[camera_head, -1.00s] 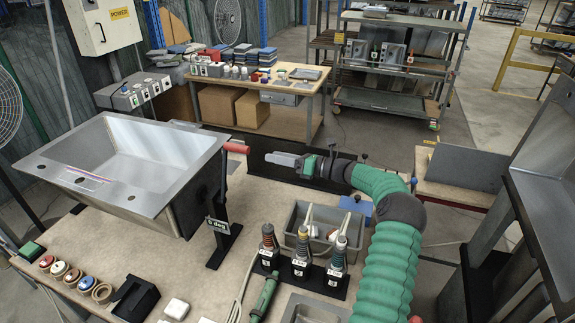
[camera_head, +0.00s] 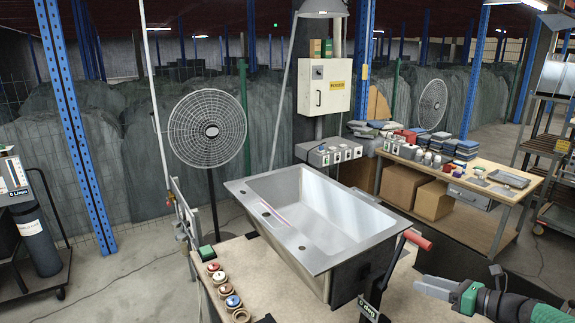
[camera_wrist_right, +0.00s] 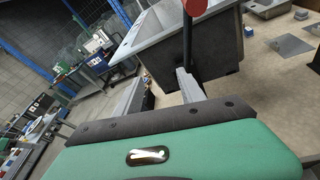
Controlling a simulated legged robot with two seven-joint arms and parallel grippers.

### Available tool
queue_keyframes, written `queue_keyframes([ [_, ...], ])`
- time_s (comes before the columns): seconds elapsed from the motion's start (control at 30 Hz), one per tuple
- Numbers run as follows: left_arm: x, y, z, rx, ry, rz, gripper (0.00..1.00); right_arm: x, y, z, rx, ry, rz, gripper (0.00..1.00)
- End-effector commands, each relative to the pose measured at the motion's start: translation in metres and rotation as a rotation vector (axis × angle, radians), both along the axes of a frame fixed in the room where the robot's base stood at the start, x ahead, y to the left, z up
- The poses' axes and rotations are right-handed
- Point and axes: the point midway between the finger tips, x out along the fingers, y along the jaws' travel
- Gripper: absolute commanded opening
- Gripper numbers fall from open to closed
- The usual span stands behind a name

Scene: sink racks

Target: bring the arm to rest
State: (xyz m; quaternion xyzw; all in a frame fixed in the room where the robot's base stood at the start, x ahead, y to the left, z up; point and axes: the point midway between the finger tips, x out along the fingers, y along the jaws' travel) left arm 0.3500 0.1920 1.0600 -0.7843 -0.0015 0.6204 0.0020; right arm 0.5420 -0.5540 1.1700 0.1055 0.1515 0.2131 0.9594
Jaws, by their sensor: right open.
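My right gripper (camera_head: 420,287) is at the lower right of the head view, on a green-sleeved arm. It is to the right of the steel sink (camera_head: 305,255) and below the red-handled lever (camera_head: 418,240). The right wrist view shows the gripper's two grey fingers (camera_wrist_right: 162,85) apart, with nothing held between them. The sink (camera_wrist_right: 222,62) and the red knob (camera_wrist_right: 194,6) lie beyond the fingers there. My left gripper is in neither view.
Several coloured rolls (camera_head: 232,302) lie on the bench left of the sink. A fan (camera_head: 207,130) stands behind. A side table (camera_head: 470,172) with boxes is at the right. A cylinder on a trolley (camera_head: 36,240) stands at far left, with open floor between.

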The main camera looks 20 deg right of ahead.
Motion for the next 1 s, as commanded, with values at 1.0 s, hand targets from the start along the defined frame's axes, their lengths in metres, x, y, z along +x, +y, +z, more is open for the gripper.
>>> queue_keyframes([
  [1.0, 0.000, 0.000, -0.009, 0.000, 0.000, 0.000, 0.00, -0.192, 0.351, -0.121, -2.008, -0.720, 2.175, 0.47],
])
